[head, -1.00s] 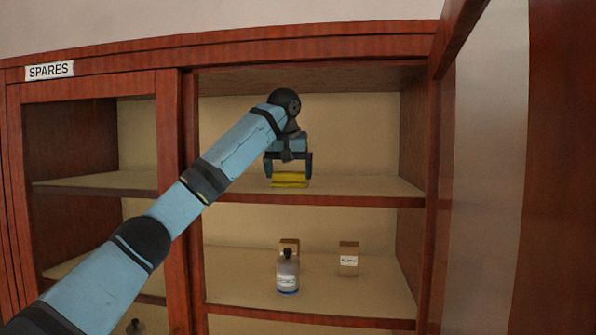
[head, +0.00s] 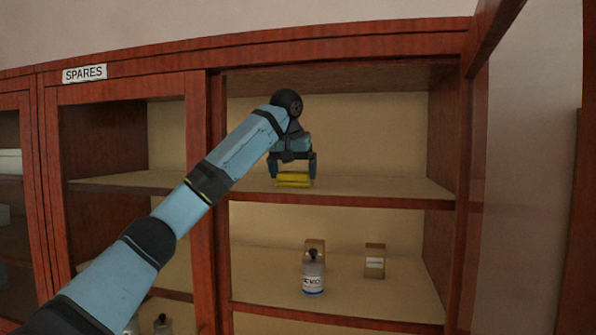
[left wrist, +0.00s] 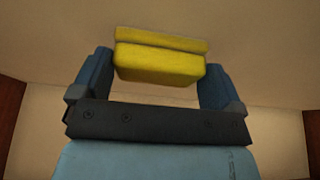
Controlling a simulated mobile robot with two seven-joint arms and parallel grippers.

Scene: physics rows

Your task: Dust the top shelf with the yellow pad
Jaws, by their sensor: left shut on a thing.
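My left gripper (head: 293,174) is inside the open cabinet bay, pointing down over the top shelf (head: 385,187). It is shut on the yellow pad (head: 294,180), which sits at or just above the shelf surface; I cannot tell for sure whether it touches. In the left wrist view the yellow pad (left wrist: 160,62) lies between the two blue fingers (left wrist: 153,78), with pale shelf board beyond it. The top shelf looks bare apart from the pad. My right gripper is not in view.
On the shelf below stand a labelled bottle (head: 313,275), a box behind it (head: 315,246) and another box (head: 375,261). A post (head: 207,200) divides the bays on the left. An open door (head: 525,180) stands at the right. A SPARES sign (head: 84,73) is at upper left.

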